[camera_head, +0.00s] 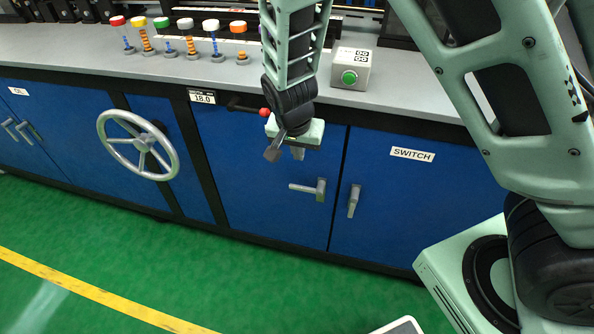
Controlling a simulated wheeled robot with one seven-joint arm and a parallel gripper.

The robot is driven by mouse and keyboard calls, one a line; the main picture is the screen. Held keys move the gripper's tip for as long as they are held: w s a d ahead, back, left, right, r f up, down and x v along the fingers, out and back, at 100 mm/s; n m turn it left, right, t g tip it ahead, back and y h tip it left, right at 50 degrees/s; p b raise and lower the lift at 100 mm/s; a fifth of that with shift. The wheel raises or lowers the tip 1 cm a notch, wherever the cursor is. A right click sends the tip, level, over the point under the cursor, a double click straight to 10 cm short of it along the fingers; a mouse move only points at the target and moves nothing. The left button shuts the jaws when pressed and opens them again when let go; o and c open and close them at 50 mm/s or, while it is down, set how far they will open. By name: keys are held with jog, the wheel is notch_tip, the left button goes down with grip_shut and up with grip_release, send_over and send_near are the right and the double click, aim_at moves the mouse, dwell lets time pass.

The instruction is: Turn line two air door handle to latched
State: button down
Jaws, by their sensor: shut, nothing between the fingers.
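My gripper (298,154) is shut and empty, pointing down in front of the blue cabinet, above the two middle door handles. Below it, one grey handle (307,188) lies level, its bar pointing left, on the left door of the pair. To its right, another grey handle (353,201) hangs upright on the door with the SWITCH label (412,155). No label naming the air door can be read; my gripper and arm cover part of the left door's top.
A handwheel (138,146) stands out from the cabinet at left. A black lever with a red knob (265,112) is close beside my gripper. Coloured knobs and a green button box (351,69) stand on the counter. Two slanted handles (18,130) are far left. The green floor is clear.

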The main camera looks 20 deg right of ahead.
jog(key=b, duration=0.3)
send_near(302, 186)
jog(key=x, duration=0.5)
jog(key=shift+w+d+f, duration=0.15)
jog(key=shift+w+d, duration=0.05)
jog(key=shift+w, duration=0.1)
jog(key=shift+f, duration=0.65)
